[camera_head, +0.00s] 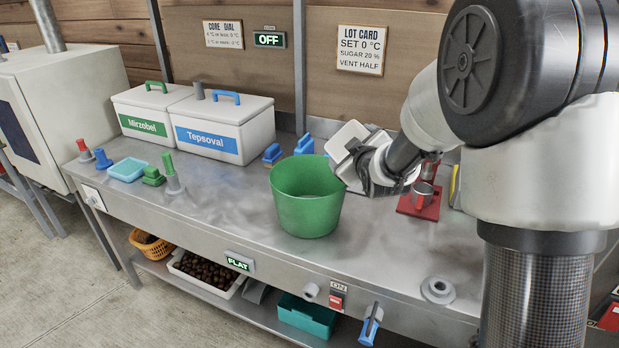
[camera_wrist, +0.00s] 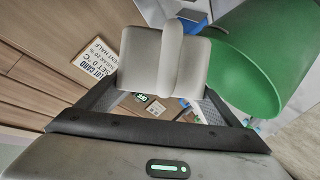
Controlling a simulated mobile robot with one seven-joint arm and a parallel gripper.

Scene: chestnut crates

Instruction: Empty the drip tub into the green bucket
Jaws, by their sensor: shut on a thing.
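The green bucket (camera_head: 307,212) stands upright on the steel bench near its middle, and it also shows at the upper right of the wrist view (camera_wrist: 262,62). My gripper (camera_head: 366,163) is just right of the bucket's rim in the head view, shut on a whitish tub (camera_head: 346,138), which I take for the drip tub. The tub is tilted and held above the bench beside the bucket's right rim. In the wrist view the tub (camera_wrist: 140,62) sits between my fingers with a handle-like bar across it. What is inside the tub and the bucket is hidden.
Two white lidded boxes, Mirzobel (camera_head: 143,124) and Tepsoval (camera_head: 207,142), stand at the back left. Blue blocks (camera_head: 304,145) lie behind the bucket. A red stand with a metal cup (camera_head: 421,203) is right of my gripper. The bench front is mostly clear.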

